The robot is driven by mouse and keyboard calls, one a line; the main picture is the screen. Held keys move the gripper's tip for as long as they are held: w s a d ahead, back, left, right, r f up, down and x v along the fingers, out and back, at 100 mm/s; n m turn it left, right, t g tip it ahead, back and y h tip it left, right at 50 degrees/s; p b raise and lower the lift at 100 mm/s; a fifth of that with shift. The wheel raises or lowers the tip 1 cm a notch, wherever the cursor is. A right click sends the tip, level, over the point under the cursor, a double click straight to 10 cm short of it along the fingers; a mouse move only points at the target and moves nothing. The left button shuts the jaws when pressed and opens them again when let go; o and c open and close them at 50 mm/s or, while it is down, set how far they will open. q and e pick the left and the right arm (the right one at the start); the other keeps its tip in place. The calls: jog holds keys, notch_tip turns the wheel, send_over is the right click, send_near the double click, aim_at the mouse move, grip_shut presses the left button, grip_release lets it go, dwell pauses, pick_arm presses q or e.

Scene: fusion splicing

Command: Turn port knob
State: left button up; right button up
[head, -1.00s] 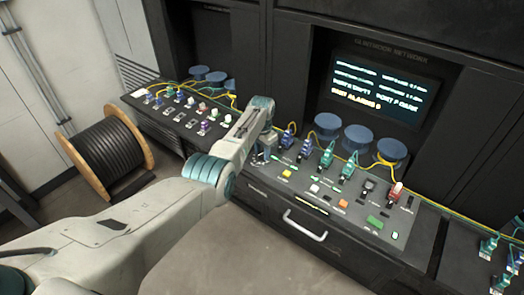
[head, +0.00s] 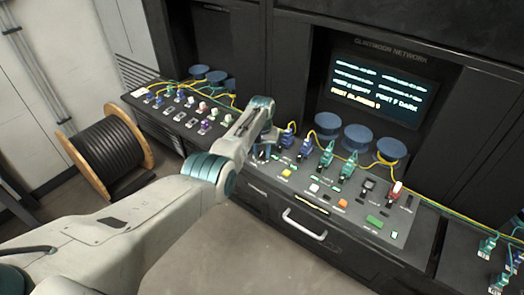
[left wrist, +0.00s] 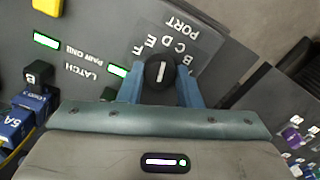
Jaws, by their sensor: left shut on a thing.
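The port knob (left wrist: 160,72) is a round black knob with a white pointer line, on the grey panel beside printed letters and the word PORT. My left gripper (left wrist: 158,84) has its two blue fingers closed on either side of the knob. In the left wrist view the pointer line stands nearly upright in the picture. In the head view my left gripper (head: 262,152) is at the left end of the middle console (head: 330,215), and my arm hides the knob there. My right gripper is not in view.
Blue spools (head: 357,138) and a lit screen (head: 378,88) are behind. A yellow button (left wrist: 47,6) and a blue plug (left wrist: 14,125) lie left of the gripper.

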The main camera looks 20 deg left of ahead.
aim_at(262, 153)
pick_arm(q)
jog(key=shift+w+r, duration=0.1)
jog(key=o, duration=1)
jog(key=shift+r, duration=0.45)
notch_tip(262, 153, up, 10)
jog(key=shift+f+b, duration=0.1)
jog(key=shift+b, duration=1.15)
